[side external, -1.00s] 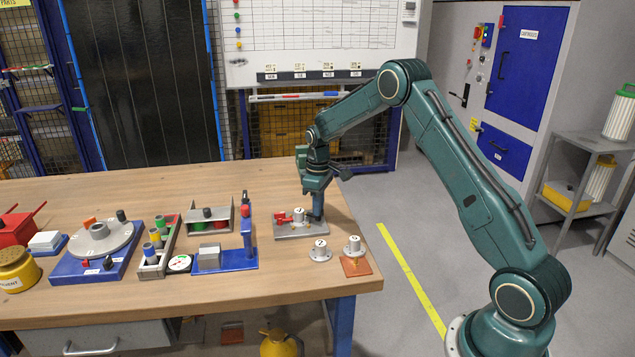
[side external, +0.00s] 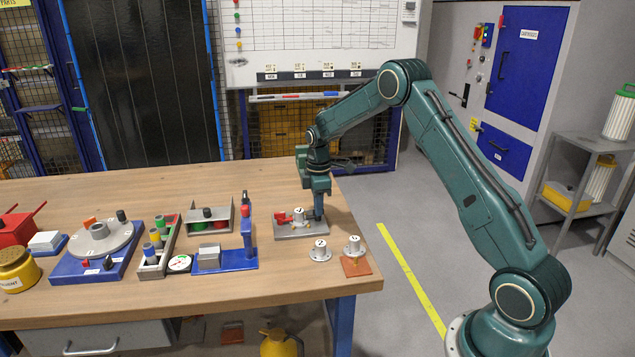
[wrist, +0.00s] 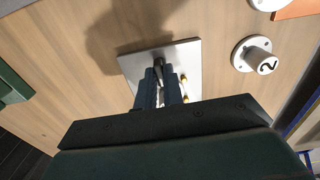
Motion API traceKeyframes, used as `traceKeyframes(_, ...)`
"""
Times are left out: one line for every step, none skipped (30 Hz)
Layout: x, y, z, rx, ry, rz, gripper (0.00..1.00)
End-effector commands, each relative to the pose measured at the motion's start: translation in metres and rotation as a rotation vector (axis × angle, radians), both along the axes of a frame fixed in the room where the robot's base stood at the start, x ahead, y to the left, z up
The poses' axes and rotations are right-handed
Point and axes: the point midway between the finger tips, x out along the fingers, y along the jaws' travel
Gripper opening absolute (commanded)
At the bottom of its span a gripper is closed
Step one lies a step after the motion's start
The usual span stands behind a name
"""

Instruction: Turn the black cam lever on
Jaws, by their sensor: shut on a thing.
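My gripper (side external: 319,215) points down at the right end of a grey metal plate (side external: 290,236) near the table's right side. In the wrist view its blue-grey fingers (wrist: 166,84) are close together around the black cam lever (wrist: 158,69), whose dark tip shows between them. My gripper is shut on the lever. The lever's lower part and pivot are hidden by the fingers. In the side view the fingers hide the lever. On the same plate, left of the fingers, are a white cylindrical part (side external: 299,215) and a red clamp (side external: 282,218).
Two white flanged parts, one bare on the table (side external: 320,251) and one on an orange-brown square (side external: 356,267), stand in front of the plate. A blue fixture (side external: 225,260) and a grey bracket (side external: 209,217) stand to the left. The table behind the plate is clear.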

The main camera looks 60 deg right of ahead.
Motion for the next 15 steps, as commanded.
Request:
traceKeyframes(0.0011, 0.0004, 0.0007, -0.001, -0.004, 0.005, 0.0)
traceKeyframes(0.0011, 0.0004, 0.0007, 0.0, -0.003, 0.005, 0.0)
traceKeyframes(0.0011, 0.0004, 0.0007, 0.0, -0.003, 0.005, 0.0)
traceKeyframes(0.0011, 0.0004, 0.0007, 0.0, -0.003, 0.005, 0.0)
traceKeyframes(0.0011, 0.0004, 0.0007, 0.0, -0.003, 0.005, 0.0)
traceKeyframes(0.001, 0.0004, 0.0007, 0.0, -0.003, 0.005, 0.0)
traceKeyframes(0.001, 0.0004, 0.0007, 0.0, -0.003, 0.005, 0.0)
traceKeyframes(0.0011, 0.0005, 0.0007, 0.0, -0.003, 0.005, 0.0)
traceKeyframes(0.0011, 0.0005, 0.0007, 0.0, -0.003, 0.005, 0.17)
traceKeyframes(0.001, 0.0004, 0.0007, 0.0, -0.003, 0.005, 0.23)
traceKeyframes(0.001, 0.0004, 0.0007, 0.0, -0.003, 0.004, 0.29)
traceKeyframes(0.0008, 0.0004, 0.0006, 0.0, -0.003, 0.004, 0.31)
traceKeyframes(0.0008, 0.0004, 0.0006, 0.0, -0.003, 0.003, 0.31)
traceKeyframes(0.0006, 0.0004, 0.0005, -0.001, -0.002, 0.003, 0.31)
traceKeyframes(0.0006, 0.0003, 0.0004, 0.0, -0.001, 0.003, 0.31)
